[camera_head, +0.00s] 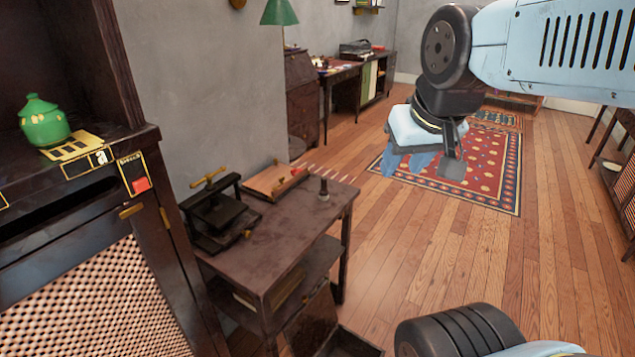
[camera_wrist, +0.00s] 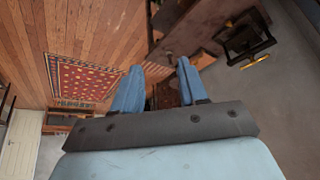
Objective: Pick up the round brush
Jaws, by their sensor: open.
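A small dark upright object with a wider round base, which looks like the round brush (camera_head: 323,190), stands near the right end of the dark side table (camera_head: 285,228) in the head view. I cannot make it out clearly in the wrist view. My gripper (camera_head: 408,164) hangs in the air to the right of the table, over the floor, apart from the brush. In the wrist view my gripper (camera_wrist: 158,80) has its two blue fingers spread, with nothing held between them.
A black press (camera_head: 212,215) and a wooden tray (camera_head: 274,181) share the tabletop. A red patterned rug (camera_head: 480,170) lies on the wooden floor. The floor right of the table is clear.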

